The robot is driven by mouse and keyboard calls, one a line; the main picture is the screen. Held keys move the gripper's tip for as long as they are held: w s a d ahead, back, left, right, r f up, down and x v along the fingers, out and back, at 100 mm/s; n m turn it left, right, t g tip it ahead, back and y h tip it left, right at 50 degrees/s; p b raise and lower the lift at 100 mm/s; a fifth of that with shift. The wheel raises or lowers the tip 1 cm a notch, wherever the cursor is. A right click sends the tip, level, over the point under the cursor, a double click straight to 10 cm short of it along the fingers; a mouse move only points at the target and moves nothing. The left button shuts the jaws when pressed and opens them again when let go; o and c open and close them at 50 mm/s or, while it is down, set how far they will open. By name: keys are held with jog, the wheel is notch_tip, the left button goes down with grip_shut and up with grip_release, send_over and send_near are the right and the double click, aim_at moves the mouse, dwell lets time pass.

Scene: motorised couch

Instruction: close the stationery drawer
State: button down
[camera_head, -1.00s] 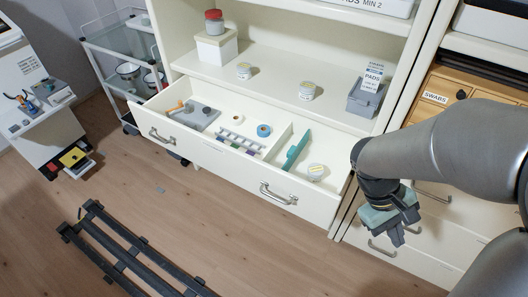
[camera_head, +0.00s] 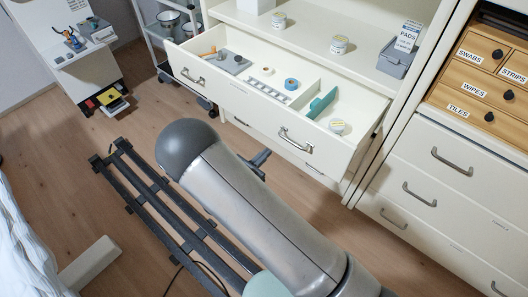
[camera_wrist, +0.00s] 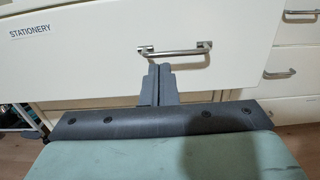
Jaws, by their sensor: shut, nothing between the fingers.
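The stationery drawer is a wide cream drawer, pulled out of the cabinet in the head view (camera_head: 240,107). It holds a grey tray, a blue tape roll, a teal divider and a small jar. Its front, with the STATIONERY label and a metal bar handle, fills the upper wrist view (camera_wrist: 100,50). My gripper (camera_wrist: 160,70) is shut and empty, pointing at the drawer front just below the right handle (camera_wrist: 175,49). Whether the fingertips touch the front I cannot tell. In the head view my arm hides most of the gripper.
A dark slatted frame (camera_head: 130,180) lies on the wooden floor at left. Wooden drawers (camera_head: 480,90) and closed cream drawers (camera_head: 440,190) stand at right. Shelves with jars sit above the open drawer.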

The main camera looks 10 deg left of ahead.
aim_at(292, 129)
jog(key=p+x, duration=0.1)
jog(key=x, duration=1)
jog(key=shift+w+d+r, duration=0.1)
jog(key=shift+w+d, duration=0.2)
